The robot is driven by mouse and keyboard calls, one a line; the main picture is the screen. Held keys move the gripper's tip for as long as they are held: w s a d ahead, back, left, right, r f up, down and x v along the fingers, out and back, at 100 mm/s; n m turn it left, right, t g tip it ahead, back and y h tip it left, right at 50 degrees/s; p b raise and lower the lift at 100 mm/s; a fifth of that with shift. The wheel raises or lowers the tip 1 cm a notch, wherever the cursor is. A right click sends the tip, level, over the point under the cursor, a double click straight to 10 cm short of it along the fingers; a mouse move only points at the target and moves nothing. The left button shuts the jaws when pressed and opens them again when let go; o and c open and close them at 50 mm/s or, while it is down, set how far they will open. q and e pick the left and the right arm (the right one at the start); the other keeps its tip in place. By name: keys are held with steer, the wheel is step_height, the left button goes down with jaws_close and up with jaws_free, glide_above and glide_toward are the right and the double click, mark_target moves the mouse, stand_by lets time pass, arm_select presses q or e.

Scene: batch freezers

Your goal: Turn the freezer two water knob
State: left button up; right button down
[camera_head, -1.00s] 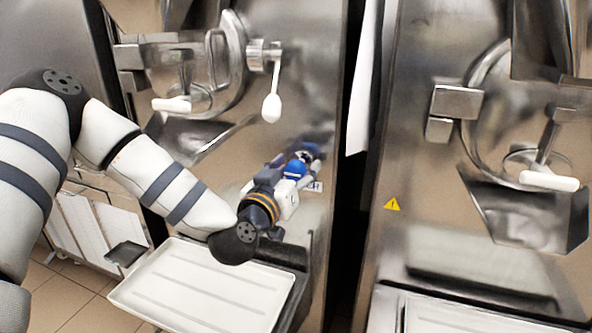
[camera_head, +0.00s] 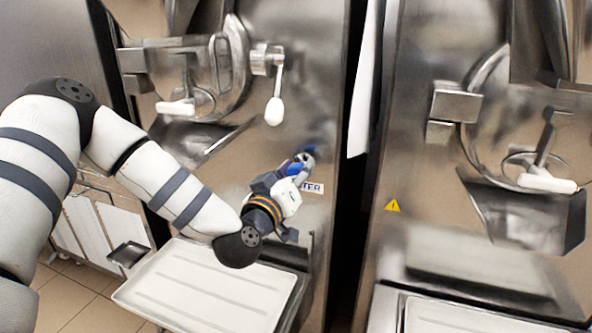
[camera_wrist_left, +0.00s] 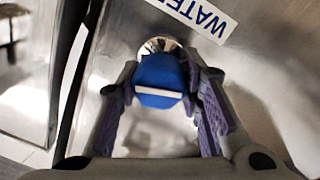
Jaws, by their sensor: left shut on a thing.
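The blue water knob (camera_wrist_left: 160,80) with a white bar across its face shows in the left wrist view, on a round metal base on the steel panel. My left gripper (camera_wrist_left: 165,92) has one finger on each side of the knob and is shut on it. In the head view my left gripper (camera_head: 303,164) is against the front of the left machine, and hides much of the knob. A WATER label (camera_wrist_left: 200,15) sits beside the knob; its end letters show in the head view (camera_head: 313,188). My right gripper is not in view.
A white tray (camera_head: 205,290) lies below my left forearm. A lever with a white grip (camera_head: 274,111) hangs above my gripper. A second machine with a yellow warning sticker (camera_head: 392,205) stands to the right, across a dark gap.

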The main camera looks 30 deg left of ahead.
mark_target(294, 177)
arm_select(q)
steer(key=n, duration=0.4)
steer(key=shift+f, duration=0.1)
steer(key=shift+n, duration=2.2)
steer(key=shift+f, duration=0.1)
steer(key=o, duration=1.2)
steer(key=s, duration=0.2)
steer(key=s+d, duration=0.1)
steer(key=s, duration=0.4)
steer(key=shift+s+d+f, duration=0.1)
steer(key=shift+s+d, duration=0.1)
steer(key=shift+d, duration=0.1)
